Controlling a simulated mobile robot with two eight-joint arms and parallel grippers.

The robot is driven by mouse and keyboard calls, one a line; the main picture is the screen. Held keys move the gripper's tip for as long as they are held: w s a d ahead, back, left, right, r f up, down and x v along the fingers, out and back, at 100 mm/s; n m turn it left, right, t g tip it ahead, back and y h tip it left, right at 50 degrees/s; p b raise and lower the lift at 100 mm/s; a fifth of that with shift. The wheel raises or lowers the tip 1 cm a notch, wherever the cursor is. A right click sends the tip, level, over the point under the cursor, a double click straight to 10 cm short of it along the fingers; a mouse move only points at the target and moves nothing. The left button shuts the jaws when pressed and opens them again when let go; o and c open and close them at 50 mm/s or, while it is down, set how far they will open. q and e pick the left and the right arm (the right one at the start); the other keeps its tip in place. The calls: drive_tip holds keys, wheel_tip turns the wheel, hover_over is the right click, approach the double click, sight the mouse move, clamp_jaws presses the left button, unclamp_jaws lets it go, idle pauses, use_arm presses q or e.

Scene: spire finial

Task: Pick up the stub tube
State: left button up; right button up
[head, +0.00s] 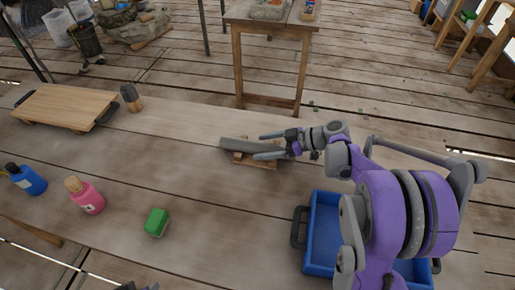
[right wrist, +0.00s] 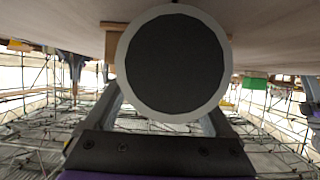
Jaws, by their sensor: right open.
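The stub tube (head: 232,143) is a short grey tube lying on a small wooden cradle (head: 243,161) on the plank table. In the right wrist view its near end (right wrist: 173,62) faces me as a pale ring around a dark round middle. My right gripper (head: 264,146) is open at the tube's right end, one finger on the far side and one on the near side. In the wrist view the fingers run up beside and behind the ring, so their tips are hidden. I cannot tell whether they touch the tube. My left gripper does not clearly show.
A blue tray (head: 323,230) stands at the right, below my right arm. A green sponge-like block (head: 157,222), a pink bottle (head: 88,198) and a blue bottle (head: 29,181) are at the left. A wooden board (head: 65,105) lies far left. The table between is clear.

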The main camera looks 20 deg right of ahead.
drive_tip(key=shift+w+a+f, duration=0.25)
drive_tip(key=shift+a, duration=0.1)
clamp_jaws()
